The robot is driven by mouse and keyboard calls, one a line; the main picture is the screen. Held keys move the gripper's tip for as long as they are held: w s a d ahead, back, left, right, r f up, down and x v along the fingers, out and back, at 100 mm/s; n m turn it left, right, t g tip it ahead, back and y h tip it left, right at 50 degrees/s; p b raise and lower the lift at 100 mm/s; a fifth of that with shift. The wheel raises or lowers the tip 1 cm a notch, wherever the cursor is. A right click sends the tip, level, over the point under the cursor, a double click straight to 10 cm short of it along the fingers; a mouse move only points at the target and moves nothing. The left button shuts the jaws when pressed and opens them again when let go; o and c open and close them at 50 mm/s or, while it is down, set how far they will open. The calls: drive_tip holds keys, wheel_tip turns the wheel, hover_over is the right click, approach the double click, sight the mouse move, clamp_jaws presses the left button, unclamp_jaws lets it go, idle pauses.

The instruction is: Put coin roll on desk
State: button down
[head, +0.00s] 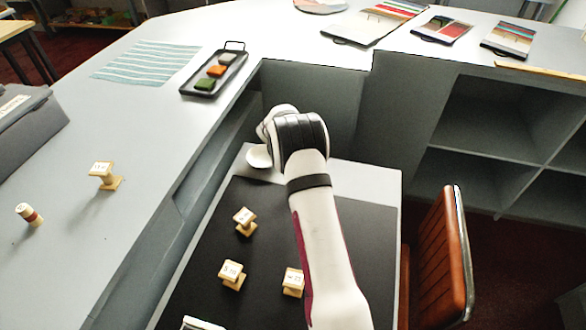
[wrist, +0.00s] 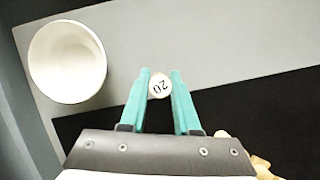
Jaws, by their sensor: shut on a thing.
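My gripper (wrist: 160,76) has two teal fingers closed on the coin roll (wrist: 159,87), whose white round end marked "20" faces the wrist camera. In the wrist view they are over the desk's pale strip, close to the edge of its black mat; I cannot tell whether the roll touches the surface. The desk (head: 348,172) is the lower grey surface with a black mat (head: 262,290). In the head view my arm reaches over its far end and hides the gripper and the held roll.
A white bowl (wrist: 68,62) stands left of the fingers, also visible in the head view (head: 259,157). Several labelled wooden pieces (head: 245,221) stand on the mat. The higher counter (head: 150,120) holds another small roll with a red band (head: 29,214) and a swatch tray (head: 213,73). An orange chair (head: 443,262) is at right.

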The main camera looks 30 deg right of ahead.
drive_tip(key=c, duration=0.6)
unclamp_jaws()
drive_tip(key=shift+f, duration=0.1)
drive_tip(key=shift+c, duration=0.2)
drive_tip(key=s+a+r+m, duration=0.3)
drive_tip(key=s+a+r, duration=0.1)
drive_tip(key=r, duration=0.4)
drive_tip(key=s+a+r+m, duration=0.3)
drive_tip(key=s+a+r, duration=0.15)
drive_tip(key=r, duration=0.45)
drive_tip(key=s+a+r+m+y, duration=0.1)
drive_tip(key=s+a+m+y, duration=0.1)
drive_tip(key=s+a+m, duration=0.4)
drive_tip(key=s+a+r+m+g+y, duration=0.1)
drive_tip(key=s+a+m, duration=0.4)
drive_tip(key=s+m, duration=0.4)
drive_tip(key=s+a+r+m+g+y, duration=0.1)
drive_tip(key=s+a+m, duration=0.5)
drive_tip(key=s, duration=0.9)
drive_tip(key=shift+s+a+r+m+y, duration=0.2)
drive_tip(key=shift+a+m+y, duration=0.15)
drive_tip(key=shift+m+y, duration=0.65)
